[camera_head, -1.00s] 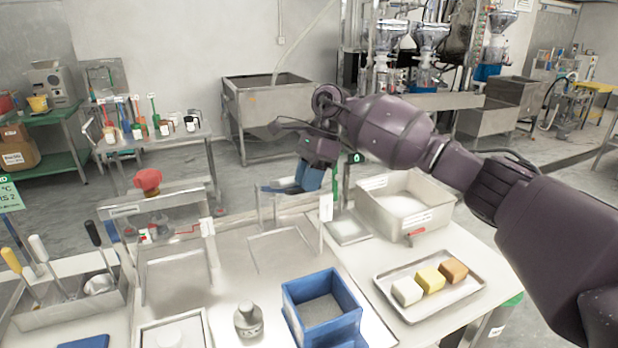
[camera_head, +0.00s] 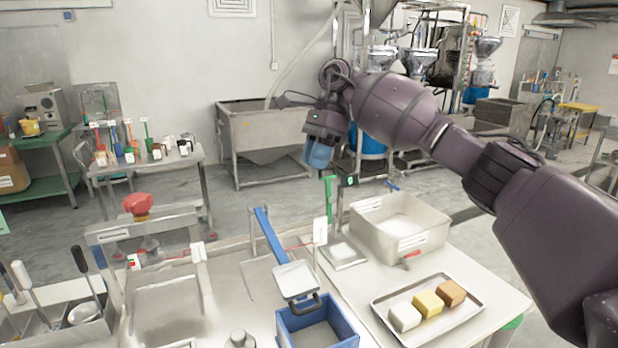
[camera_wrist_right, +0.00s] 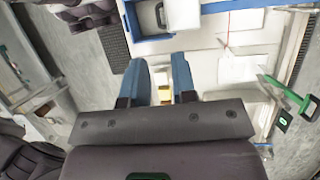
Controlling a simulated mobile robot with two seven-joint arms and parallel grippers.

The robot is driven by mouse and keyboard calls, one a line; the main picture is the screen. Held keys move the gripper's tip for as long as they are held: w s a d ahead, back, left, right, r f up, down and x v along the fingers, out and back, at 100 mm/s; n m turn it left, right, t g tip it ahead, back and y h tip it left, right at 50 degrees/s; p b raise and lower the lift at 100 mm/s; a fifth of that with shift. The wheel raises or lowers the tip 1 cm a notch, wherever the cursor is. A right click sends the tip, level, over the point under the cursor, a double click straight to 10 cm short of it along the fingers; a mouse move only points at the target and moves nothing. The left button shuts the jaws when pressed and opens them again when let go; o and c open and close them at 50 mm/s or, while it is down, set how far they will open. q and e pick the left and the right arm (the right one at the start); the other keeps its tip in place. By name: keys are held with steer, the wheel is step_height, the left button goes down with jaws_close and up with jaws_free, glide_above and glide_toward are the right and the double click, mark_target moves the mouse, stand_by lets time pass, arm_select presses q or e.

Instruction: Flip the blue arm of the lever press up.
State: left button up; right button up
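The blue arm (camera_head: 270,235) of the lever press shows behind the blue box (camera_head: 343,338) in the head view. A pale square plate (camera_head: 296,280) and a dark loop handle (camera_head: 301,306) are at its near end, over the box's back edge. The plate also shows at the top of the right wrist view (camera_wrist_right: 183,14); I cannot tell the arm's exact tilt. My right gripper (camera_head: 318,160) is beyond and right of the blue arm, apart from it. Its two blue fingers stand apart in the right wrist view (camera_wrist_right: 162,75), holding nothing visible. My left gripper is out of view.
A tray (camera_head: 440,322) with three coloured blocks and a metal bin (camera_head: 400,228) stand at right. A green lever (camera_head: 329,198) rises close to my right gripper. Open floor lies behind the bench.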

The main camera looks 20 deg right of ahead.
steer(key=shift+d+r, duration=0.25)
steer(key=shift+r, duration=0.2)
steer(key=shift+a, duration=0.1)
